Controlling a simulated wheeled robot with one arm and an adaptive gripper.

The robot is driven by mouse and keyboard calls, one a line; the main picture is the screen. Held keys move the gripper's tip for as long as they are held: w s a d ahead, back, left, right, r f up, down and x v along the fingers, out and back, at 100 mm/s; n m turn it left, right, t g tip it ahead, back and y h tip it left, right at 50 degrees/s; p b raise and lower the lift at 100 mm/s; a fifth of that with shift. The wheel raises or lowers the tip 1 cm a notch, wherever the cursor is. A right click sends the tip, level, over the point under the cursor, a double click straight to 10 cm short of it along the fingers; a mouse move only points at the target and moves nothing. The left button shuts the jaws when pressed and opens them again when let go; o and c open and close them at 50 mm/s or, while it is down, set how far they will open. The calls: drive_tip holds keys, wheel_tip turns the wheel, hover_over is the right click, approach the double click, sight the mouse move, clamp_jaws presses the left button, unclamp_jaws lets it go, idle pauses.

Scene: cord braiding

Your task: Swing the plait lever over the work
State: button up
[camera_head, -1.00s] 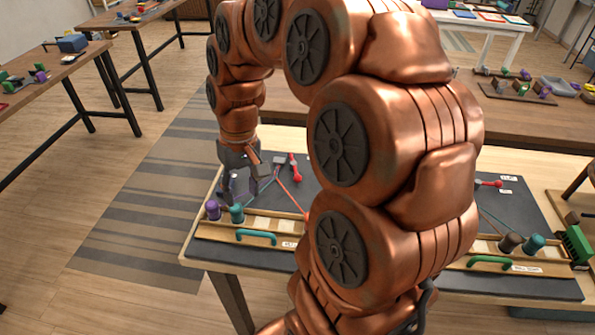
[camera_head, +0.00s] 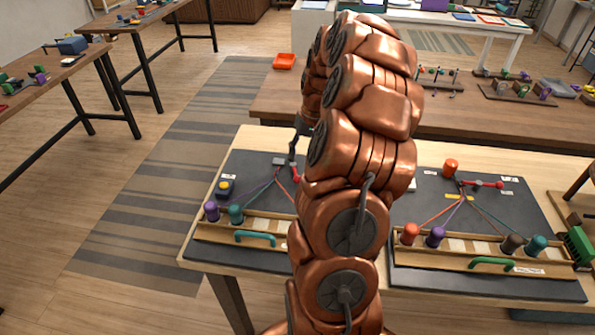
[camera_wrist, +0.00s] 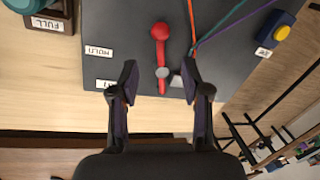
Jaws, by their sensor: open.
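The red plait lever (camera_wrist: 160,48) lies on the dark left work board (camera_wrist: 120,30), with its round knob pointing up in the wrist view and a grey pivot near its lower end. It shows partly in the head view (camera_head: 295,174), beside my arm. My gripper (camera_wrist: 160,84) is open, with one dark fingertip on each side of the lever's lower end; nothing is gripped. Whether the fingers touch it cannot be told. A grey cord clamp (camera_wrist: 177,81) sits beside the pivot, near the right fingertip.
A HOLD label (camera_wrist: 98,50) lies left of the lever. A box with a yellow button (camera_head: 223,187) and purple and teal bobbins (camera_head: 236,214) are on the left board. My arm hides part of this board. A second board (camera_head: 520,205) with its own lever (camera_head: 488,184) is at the right.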

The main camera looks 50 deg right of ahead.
sight(297, 175)
drive_tip(key=f, duration=0.2)
drive_tip(key=f+p, duration=0.1)
drive_tip(key=f, duration=0.1)
drive_tip(key=a+f, duration=0.1)
drive_tip(key=f, duration=0.1)
drive_tip(key=shift+w+a+f+p, duration=0.1)
drive_tip(key=shift+w+f+p, duration=0.25)
drive_tip(key=shift+w, duration=0.05)
drive_tip(key=shift+c, duration=0.3)
clamp_jaws()
